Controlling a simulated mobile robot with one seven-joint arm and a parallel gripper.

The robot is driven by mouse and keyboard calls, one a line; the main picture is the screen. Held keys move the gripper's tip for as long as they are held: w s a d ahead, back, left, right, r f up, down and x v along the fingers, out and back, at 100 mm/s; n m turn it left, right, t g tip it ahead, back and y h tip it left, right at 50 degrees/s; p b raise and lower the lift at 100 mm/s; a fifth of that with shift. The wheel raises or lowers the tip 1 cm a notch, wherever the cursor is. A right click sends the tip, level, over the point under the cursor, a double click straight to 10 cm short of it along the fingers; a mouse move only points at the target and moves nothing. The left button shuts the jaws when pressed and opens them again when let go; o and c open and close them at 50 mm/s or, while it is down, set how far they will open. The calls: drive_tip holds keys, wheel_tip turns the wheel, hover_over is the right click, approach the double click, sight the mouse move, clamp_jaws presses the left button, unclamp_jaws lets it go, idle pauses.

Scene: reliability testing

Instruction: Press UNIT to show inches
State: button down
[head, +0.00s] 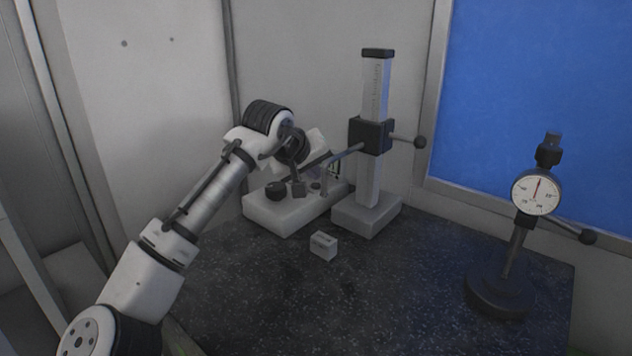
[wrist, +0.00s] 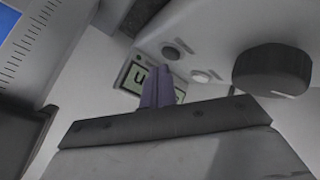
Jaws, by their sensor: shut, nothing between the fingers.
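A white measuring unit with a black round knob (wrist: 272,68) fills the upper right of the wrist view. It has round buttons, one dark-rimmed (wrist: 170,52) and one pale (wrist: 201,76), and a greenish display (wrist: 135,76). My gripper (wrist: 157,72) is shut and empty, its slim purple fingers standing in front of the display and hiding its middle. The button labels are not readable, so I cannot tell which is UNIT or whether a fingertip touches anything. In the head view my arm reaches over the unit's pale base (head: 285,222) and hides its display side.
A height-gauge column (head: 375,90) on a pale block stands just right of the unit, with a dark clamp and rod. A small pale block (head: 323,246) lies in front. A dial indicator (head: 536,192) on a round base stands at right. The front middle of the dark speckled table (head: 400,290) is clear.

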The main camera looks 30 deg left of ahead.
sight(314, 190)
drive_tip(key=shift+r, duration=0.25)
wheel_tip(314, 190, up, 2)
drive_tip(key=shift+r+p, duration=0.15)
drive_tip(key=shift+p, duration=0.85)
drive_tip(key=shift+r, duration=1.2)
